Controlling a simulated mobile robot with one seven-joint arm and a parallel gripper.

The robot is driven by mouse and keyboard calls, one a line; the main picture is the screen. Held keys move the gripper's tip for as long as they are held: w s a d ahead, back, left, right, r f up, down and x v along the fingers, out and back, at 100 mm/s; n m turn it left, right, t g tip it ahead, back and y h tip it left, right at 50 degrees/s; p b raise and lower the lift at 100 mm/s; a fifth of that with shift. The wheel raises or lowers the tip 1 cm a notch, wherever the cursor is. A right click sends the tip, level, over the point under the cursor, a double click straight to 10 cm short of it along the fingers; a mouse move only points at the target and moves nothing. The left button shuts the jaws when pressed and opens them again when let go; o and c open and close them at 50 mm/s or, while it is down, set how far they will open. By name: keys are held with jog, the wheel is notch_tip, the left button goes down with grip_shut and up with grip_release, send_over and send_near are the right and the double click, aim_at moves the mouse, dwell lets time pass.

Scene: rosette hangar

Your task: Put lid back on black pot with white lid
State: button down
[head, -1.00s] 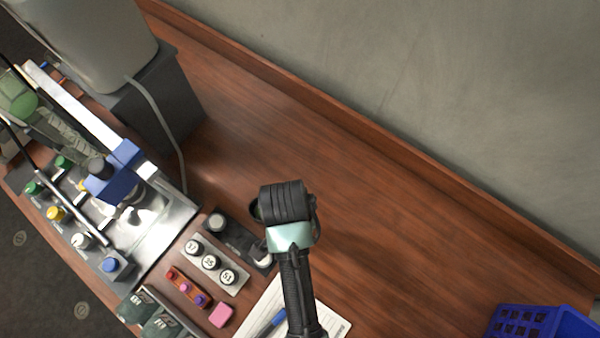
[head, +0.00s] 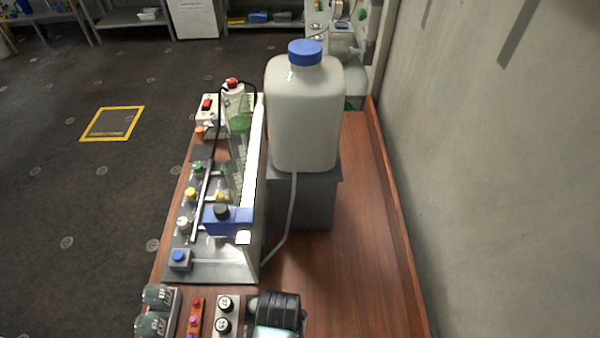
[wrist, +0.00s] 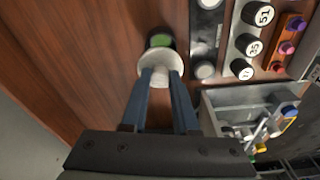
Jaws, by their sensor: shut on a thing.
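My gripper (wrist: 160,82) is shut on a white lid (wrist: 152,66), seen in the wrist view. The lid is a round disc with a knob between the two blue-grey fingertips. Just beyond the lid is a small dark pot (wrist: 160,37), open at the top with green inside. The lid overlaps the near part of the pot in the picture; I cannot tell whether they touch. In the head view only my dark wrist shows at the bottom edge, and the fingertips, lid and pot are hidden.
A black rack (wrist: 206,35) with white-topped pots stands beside the open pot. A grey rack (wrist: 238,42) holds numbered caps. A metal-based apparatus (head: 205,270) and a large white jug (head: 305,115) stand further along the bench. Bare wood (head: 360,240) lies along the wall.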

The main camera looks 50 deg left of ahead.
jog(key=shift+s+f+b, duration=0.15)
jog(key=shift+f+b, duration=0.45)
jog(key=shift+f, duration=0.15)
notch_tip(320, 180, down, 3)
jog(key=b, duration=0.3)
jog(key=shift+f+b, duration=0.55)
jog(key=shift+f, duration=0.25)
jog(key=shift+p, duration=0.55)
jog(key=shift+f+p, duration=0.15)
jog(key=shift+p, duration=0.2)
dwell(1.3)
jog(key=shift+c, duration=0.6)
grip_release()
